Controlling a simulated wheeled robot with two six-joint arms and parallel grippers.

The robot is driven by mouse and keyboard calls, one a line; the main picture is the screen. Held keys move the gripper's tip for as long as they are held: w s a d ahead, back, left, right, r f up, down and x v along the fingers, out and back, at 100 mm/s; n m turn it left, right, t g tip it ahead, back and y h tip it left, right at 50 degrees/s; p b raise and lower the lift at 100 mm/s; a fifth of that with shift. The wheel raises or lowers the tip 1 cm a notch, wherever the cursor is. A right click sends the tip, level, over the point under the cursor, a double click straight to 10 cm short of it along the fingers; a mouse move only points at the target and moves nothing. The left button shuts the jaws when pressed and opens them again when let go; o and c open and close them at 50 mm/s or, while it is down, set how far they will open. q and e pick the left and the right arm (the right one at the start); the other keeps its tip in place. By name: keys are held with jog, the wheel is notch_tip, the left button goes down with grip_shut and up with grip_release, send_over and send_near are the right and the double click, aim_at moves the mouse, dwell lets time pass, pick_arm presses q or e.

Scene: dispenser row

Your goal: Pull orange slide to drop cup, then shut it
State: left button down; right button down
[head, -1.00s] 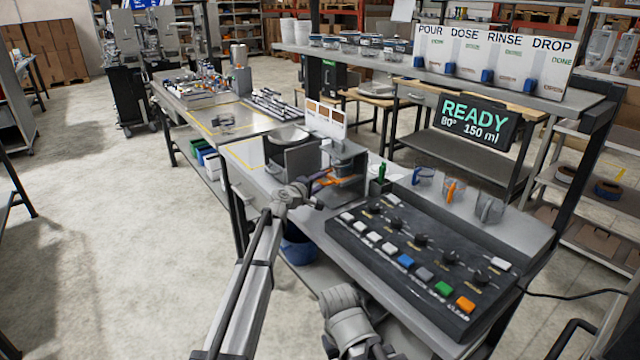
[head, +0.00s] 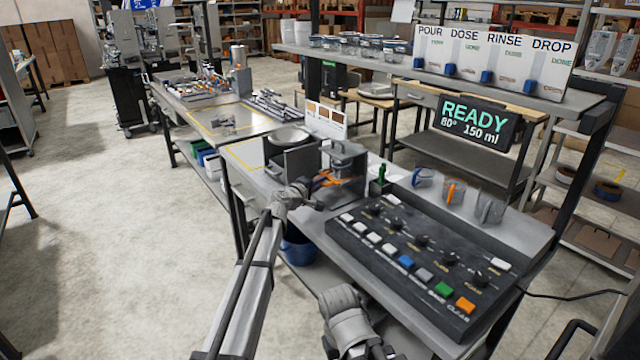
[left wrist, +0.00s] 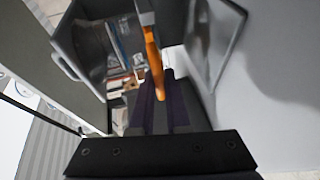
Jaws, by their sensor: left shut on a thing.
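The orange slide (head: 328,180) sticks out from the front of a grey dispenser unit (head: 350,186) at the middle of the bench. My left gripper (head: 319,186) is at this slide. In the left wrist view the orange slide (left wrist: 153,62) runs in between the two dark fingers of my left gripper (left wrist: 160,90), which is shut on it. Several cups stand in a row on the ledge to the right: one with a blue handle (head: 422,177), one with an orange handle (head: 453,191) and a grey one (head: 490,209). I cannot make out a cup under the slide.
A dark control panel (head: 345,232) with coloured buttons and knobs fills the bench's right part. A display (head: 473,122) reads READY, 80°, 150 ml. A sign board (head: 495,60) reads POUR, DOSE, RINSE, DROP. A blue bucket (head: 299,250) is below the bench. Open floor lies left.

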dwell(0.8)
pick_arm(q)
jog(key=s+a, duration=0.1)
jog(key=a, duration=0.1)
jog(key=s+a, duration=0.2)
jog(key=shift+s+a, duration=0.3)
jog(key=shift+a, duration=0.1)
jog(key=c, duration=0.9)
grip_release()
jog(key=shift+w, duration=0.1)
jog(key=p+v, duration=0.1)
jog(key=v, duration=0.6)
jog(key=shift+s+a+r, duration=0.1)
jog(key=shift+s+a, duration=0.1)
jog(key=shift+s, duration=0.15)
